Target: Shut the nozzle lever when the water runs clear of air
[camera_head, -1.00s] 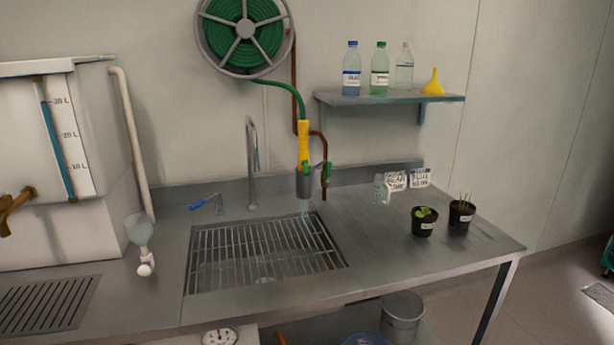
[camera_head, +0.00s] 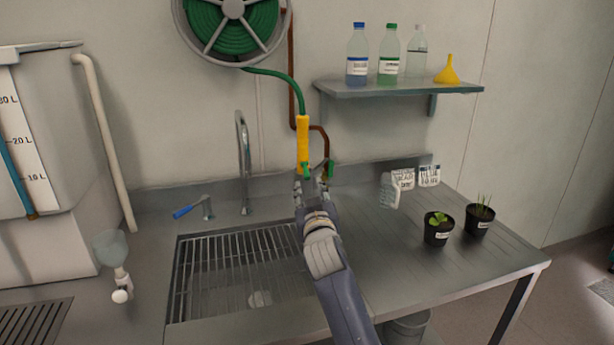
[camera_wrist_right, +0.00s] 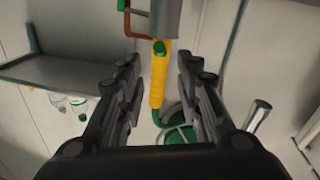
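The hose nozzle hangs over the sink, its yellow grip (camera_head: 303,138) upright on a green hose. A green part (camera_head: 306,169), perhaps the lever, shows below the grip. My right gripper (camera_head: 312,188) is at the nozzle's lower end and hides the nozzle's grey head in the head view. In the right wrist view the gripper (camera_wrist_right: 158,75) is open, one finger on each side of the yellow grip (camera_wrist_right: 157,85), with gaps between. The grey head (camera_wrist_right: 164,18) and green part (camera_wrist_right: 159,47) show there. Any water stream is hidden. My left gripper is out of view.
A copper pipe (camera_head: 325,143) with a green valve handle runs just right of the nozzle. The faucet (camera_head: 243,150) stands left. The sink grate (camera_head: 225,270) lies below. The shelf (camera_head: 395,90) with bottles and a funnel is at upper right. Two potted plants (camera_head: 438,232) stand right.

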